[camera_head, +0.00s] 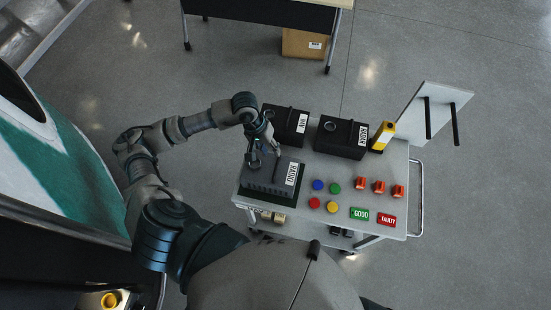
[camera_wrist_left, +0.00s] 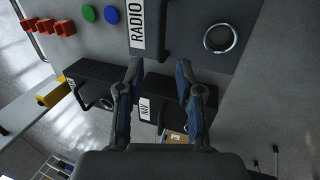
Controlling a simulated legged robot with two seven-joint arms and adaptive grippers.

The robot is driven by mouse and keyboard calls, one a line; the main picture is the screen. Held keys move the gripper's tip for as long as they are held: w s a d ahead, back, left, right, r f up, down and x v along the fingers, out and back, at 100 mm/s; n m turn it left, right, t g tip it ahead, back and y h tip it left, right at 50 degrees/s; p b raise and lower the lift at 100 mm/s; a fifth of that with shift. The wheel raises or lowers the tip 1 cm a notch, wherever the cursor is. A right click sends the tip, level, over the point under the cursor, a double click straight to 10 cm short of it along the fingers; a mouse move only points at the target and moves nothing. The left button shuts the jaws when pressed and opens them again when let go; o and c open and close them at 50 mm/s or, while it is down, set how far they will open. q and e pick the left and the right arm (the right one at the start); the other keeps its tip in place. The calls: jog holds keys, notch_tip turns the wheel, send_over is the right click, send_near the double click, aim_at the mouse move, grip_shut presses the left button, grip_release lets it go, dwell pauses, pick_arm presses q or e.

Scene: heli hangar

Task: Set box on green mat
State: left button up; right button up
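The grey box labelled RADIO (camera_head: 268,180) sits at the near left of the cart. The dark green mat (camera_head: 300,186) shows as a rim along the box's right side, so the box appears to rest on it. My left gripper (camera_head: 264,152) is above the box's far part. In the left wrist view, the gripper (camera_wrist_left: 160,68) has its fingers spread with nothing between them. The box top (camera_wrist_left: 185,22) with its label and a metal ring (camera_wrist_left: 220,38) lies beyond the fingertips. My right gripper is not in view.
Black NAV (camera_head: 284,123) and second labelled boxes (camera_head: 338,140) stand at the cart's back, with a yellow device (camera_head: 383,135) beside them. Coloured buttons, several orange-red parts (camera_head: 379,187), and GOOD (camera_head: 365,214) and FAULTY (camera_head: 388,220) signs occupy the cart's right half.

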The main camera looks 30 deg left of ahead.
pick_arm(q)
jog(key=shift+v, duration=1.6)
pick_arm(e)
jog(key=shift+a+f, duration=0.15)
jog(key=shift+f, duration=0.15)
pick_arm(q)
jog(key=shift+d, duration=0.1)
